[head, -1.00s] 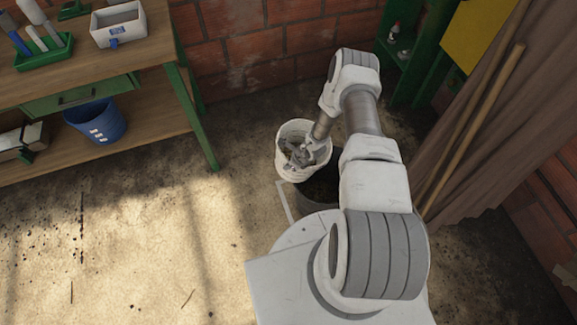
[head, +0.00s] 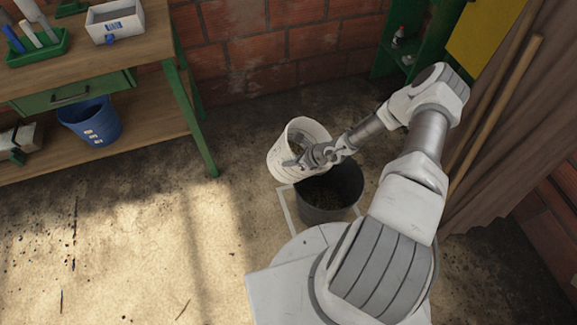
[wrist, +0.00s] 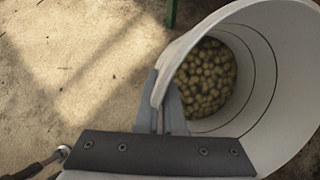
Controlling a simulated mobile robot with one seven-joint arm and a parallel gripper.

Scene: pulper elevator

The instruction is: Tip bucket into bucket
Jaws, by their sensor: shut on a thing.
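A white bucket (head: 281,163) hangs above the floor beside a dark bucket, tilted with its mouth toward the right. My gripper (head: 306,158) is shut on its rim; the wrist view shows the fingers (wrist: 166,105) pinching the rim at the mouth's left side. The dark bucket (head: 325,213) stands upright on the floor, just right of and below the white one. Some brownish matter shows inside it; what it is, I cannot tell.
A white outlined square (head: 286,210) on the floor surrounds part of the dark bucket's base. A wooden workbench (head: 150,50) with green legs stands at the left, with a blue bucket (head: 92,125) on its lower shelf. A curtain and poles (head: 497,110) are at the right.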

